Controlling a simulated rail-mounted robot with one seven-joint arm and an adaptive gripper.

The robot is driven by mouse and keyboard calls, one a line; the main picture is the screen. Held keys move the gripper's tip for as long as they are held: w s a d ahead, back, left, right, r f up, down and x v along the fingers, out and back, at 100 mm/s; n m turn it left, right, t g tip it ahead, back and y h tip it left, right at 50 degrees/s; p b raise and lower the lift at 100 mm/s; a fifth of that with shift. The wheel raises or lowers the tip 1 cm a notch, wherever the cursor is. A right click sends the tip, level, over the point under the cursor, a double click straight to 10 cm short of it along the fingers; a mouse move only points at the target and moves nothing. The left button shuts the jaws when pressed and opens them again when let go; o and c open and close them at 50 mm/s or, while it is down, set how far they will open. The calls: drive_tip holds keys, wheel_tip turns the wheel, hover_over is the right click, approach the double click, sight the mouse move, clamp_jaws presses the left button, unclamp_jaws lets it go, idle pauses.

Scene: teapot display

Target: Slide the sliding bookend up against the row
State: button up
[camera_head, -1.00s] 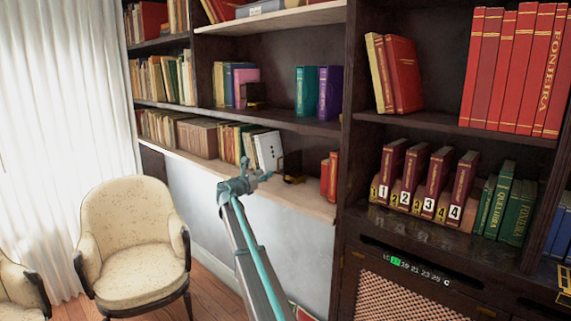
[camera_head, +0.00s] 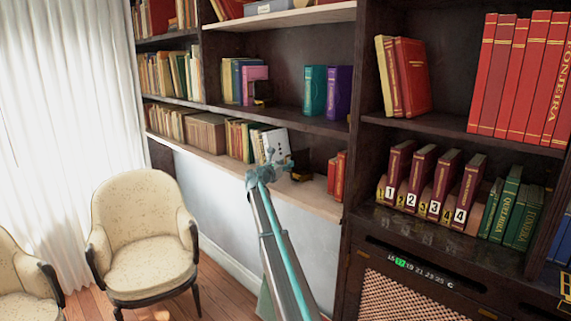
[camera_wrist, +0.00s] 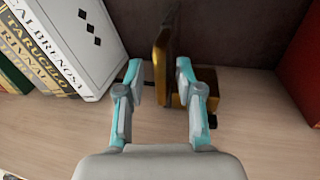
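The bookend (camera_head: 301,174) stands on the lower shelf, right of the row of books. In the wrist view its upright gold-brown plate (camera_wrist: 164,52) rises between and beyond my fingertips, and its brass and black base (camera_wrist: 203,105) lies partly behind the right finger. My gripper (camera_wrist: 160,78) is open, with one finger on each side of the plate's line; I cannot tell whether either touches it. The head view shows my gripper (camera_head: 270,172) in front of the row's end. The row ends in a white book with dark diamonds (camera_wrist: 82,38), which leans. A gap separates it from the plate.
Red books (camera_head: 337,176) stand right of the bookend, near the shelf's right upright. The wooden shelf (camera_wrist: 60,135) is bare in front. A similar dark bookend (camera_head: 262,92) stands on the shelf above. A cream chair (camera_head: 145,235) is at lower left.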

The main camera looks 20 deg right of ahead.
clamp_jaws()
idle(0.5)
